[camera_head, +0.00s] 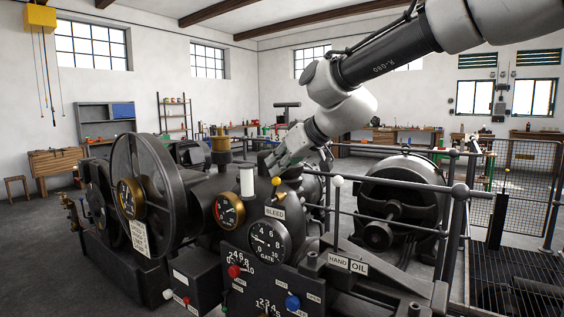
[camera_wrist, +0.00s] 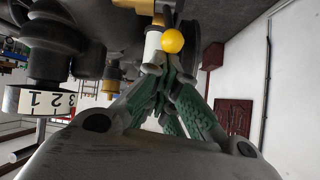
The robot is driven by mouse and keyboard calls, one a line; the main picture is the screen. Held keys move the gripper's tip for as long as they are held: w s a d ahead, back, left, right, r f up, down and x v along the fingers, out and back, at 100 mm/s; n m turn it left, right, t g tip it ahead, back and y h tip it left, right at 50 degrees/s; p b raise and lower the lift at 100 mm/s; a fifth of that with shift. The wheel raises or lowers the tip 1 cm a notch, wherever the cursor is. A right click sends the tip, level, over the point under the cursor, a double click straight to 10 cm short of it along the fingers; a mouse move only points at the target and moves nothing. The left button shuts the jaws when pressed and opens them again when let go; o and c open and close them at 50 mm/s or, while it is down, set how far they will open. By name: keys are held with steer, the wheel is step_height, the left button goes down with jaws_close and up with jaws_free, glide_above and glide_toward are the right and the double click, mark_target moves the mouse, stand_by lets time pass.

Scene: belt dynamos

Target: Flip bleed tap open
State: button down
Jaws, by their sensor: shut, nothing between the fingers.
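The bleed tap has a yellow ball knob (camera_head: 276,181), which stands just above the BLEED label (camera_head: 275,212) on the dark machine. My gripper (camera_head: 273,165) is shut and empty, a little above the knob in the head view. Its green-padded fingers (camera_wrist: 168,78) come together in the wrist view. I cannot tell whether the fingertips touch the knob. The tap's lever below the knob is mostly hidden.
A white upright cylinder (camera_head: 247,181) stands left of the tap. The GATE dial (camera_head: 267,241) is below the label. The air above the machine is open.

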steer(key=s+d+f, duration=0.4)
steer(key=d+f, duration=0.1)
steer(key=shift+d+f, duration=0.2)
steer(key=shift+d, duration=0.05)
stand_by(0.4)
stand_by(1.3)
steer(key=d+f+v, duration=0.1)
steer(key=v, duration=0.8)
steer(key=shift+s+d, duration=0.3)
